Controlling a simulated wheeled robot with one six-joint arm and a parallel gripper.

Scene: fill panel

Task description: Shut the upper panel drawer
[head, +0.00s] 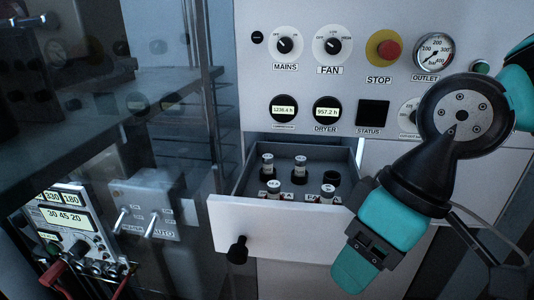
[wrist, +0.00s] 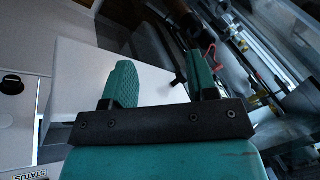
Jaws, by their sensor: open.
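The upper panel drawer (head: 275,226) is pulled out below the row of gauges in the head view. Its white front stands away from the panel, and a black knob (head: 237,250) sits on its lower left. Several vials (head: 299,168) stand inside it. My gripper (head: 355,272) is at the right end of the drawer front, pointing down, its fingers partly hidden. In the wrist view my gripper (wrist: 163,82) is open, with its teal fingers apart and nothing held between them. The white drawer front (wrist: 78,75) shows behind the fingers; I cannot tell whether they touch it.
A meter box (head: 68,222) with red leads and a switch box (head: 150,208) stand at the left, by a glass-fronted rack (head: 165,80). The red stop button (head: 388,50) and outlet gauge (head: 433,52) are on the panel (head: 350,15) above.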

